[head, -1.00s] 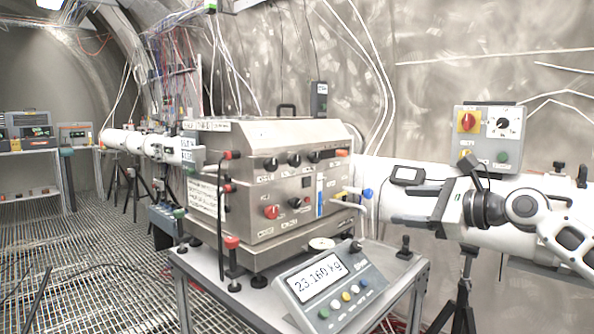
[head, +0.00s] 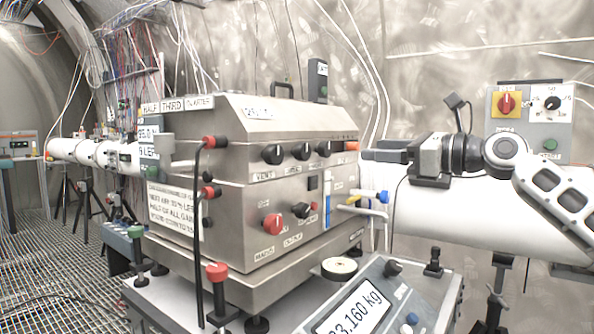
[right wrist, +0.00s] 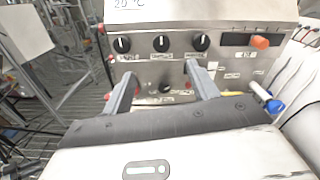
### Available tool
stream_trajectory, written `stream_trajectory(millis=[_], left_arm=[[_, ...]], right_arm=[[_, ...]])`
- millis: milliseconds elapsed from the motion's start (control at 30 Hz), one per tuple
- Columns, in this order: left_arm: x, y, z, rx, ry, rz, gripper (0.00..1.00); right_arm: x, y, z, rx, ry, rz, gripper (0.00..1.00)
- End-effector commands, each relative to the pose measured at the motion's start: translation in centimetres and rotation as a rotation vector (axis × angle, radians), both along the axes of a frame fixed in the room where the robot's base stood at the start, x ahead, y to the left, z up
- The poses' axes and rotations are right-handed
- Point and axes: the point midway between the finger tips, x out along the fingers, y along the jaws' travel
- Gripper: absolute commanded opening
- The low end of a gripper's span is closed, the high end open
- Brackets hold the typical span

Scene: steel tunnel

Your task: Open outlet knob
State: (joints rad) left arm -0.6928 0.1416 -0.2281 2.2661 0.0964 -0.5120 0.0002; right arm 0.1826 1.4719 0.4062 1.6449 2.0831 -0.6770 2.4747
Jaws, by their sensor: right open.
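The steel box (head: 250,170) has three black knobs in its upper row: left (head: 273,154), middle (head: 302,151) and right (head: 323,148). Below them are a red knob (head: 272,223) and a smaller black knob (head: 302,210). Labels sit under the knobs, but I cannot read which says outlet. My right gripper (head: 370,155) is open and empty, right of the box in the head view. In the right wrist view its open fingers (right wrist: 160,73) point at the panel, below the upper knobs (right wrist: 161,43), with the small black knob (right wrist: 166,87) seen between them. My left gripper is out of view.
A blue-handled valve (head: 383,197) and pipe stick out at the box's right. A weight display (head: 358,308) stands in front. Black posts with red caps (head: 217,272) stand at the front left. A white tube (head: 450,215) and a switch box (head: 530,118) are at right.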

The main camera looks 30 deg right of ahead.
Motion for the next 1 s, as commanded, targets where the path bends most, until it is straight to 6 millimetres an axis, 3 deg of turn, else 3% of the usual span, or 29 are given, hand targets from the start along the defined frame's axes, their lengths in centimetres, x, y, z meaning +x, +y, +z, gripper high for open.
stream_trajectory(millis=[33,133,467,567,1000], left_arm=[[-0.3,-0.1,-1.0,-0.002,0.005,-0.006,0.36],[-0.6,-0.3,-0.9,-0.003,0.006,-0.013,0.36],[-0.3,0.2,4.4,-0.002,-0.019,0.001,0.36],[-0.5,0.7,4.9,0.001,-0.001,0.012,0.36],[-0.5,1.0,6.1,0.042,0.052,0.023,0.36]], right_arm=[[0.0,0.0,-1.0,-0.001,0.0,0.0,0.59],[0.1,0.1,-1.3,-0.001,0.0,0.001,0.59],[2.6,1.1,-0.3,0.0,0.001,0.001,0.59],[3.6,1.3,-0.3,0.008,-0.003,-0.003,0.59],[10.0,4.3,-0.5,0.004,-0.004,0.003,0.59]])
